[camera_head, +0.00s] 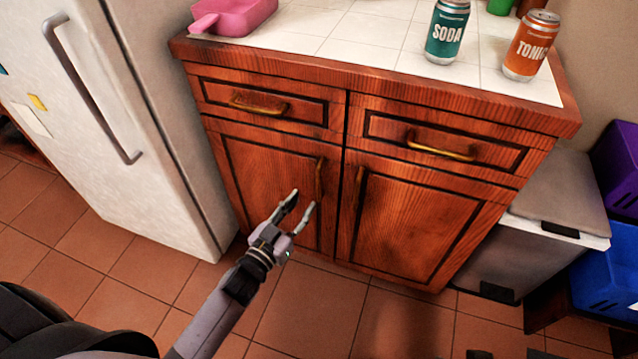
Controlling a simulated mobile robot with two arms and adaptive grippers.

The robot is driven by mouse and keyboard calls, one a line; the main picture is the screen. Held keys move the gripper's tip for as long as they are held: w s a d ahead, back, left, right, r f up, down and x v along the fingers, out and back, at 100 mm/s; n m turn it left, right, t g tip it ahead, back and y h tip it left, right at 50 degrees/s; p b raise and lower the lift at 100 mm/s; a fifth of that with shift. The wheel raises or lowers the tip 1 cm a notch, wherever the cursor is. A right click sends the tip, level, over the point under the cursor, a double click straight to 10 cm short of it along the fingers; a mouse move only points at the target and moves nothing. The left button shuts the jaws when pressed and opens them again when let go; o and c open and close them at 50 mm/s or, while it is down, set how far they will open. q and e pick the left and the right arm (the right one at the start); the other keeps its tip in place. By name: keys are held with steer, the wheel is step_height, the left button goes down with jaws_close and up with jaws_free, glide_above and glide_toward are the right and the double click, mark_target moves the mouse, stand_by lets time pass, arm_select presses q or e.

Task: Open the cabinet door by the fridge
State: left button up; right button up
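The cabinet door by the fridge (262,185) is the left of two lower doors and looks closed. Its upright brass handle (319,180) is near its right edge. My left gripper (304,201) is in front of this door, just below and left of the handle. Its two fingers are apart with nothing seen between them. Whether a finger touches the handle I cannot tell. The white fridge (125,110) stands to the left of the cabinet. My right gripper does not show.
The right door (425,220) and two drawers look closed. A teal soda can (447,32), an orange tonic can (531,46) and a pink scoop-like container (235,14) stand on the counter. A grey bin (540,235) and blue crate (608,270) are at right. Tiled floor in front is mostly clear.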

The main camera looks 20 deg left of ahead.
mark_target(318, 184)
arm_select(q)
steer(key=b+x, duration=0.1)
steer(key=x, duration=0.6)
steer(key=shift+w+d, duration=0.1)
steer(key=shift+w, duration=0.25)
steer(key=shift+w+d, duration=0.1)
steer(key=shift+w, duration=0.4)
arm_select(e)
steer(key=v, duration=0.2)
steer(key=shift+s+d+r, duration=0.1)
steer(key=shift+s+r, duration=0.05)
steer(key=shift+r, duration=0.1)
arm_select(q)
steer(key=shift+c, duration=0.5)
jaws_close()
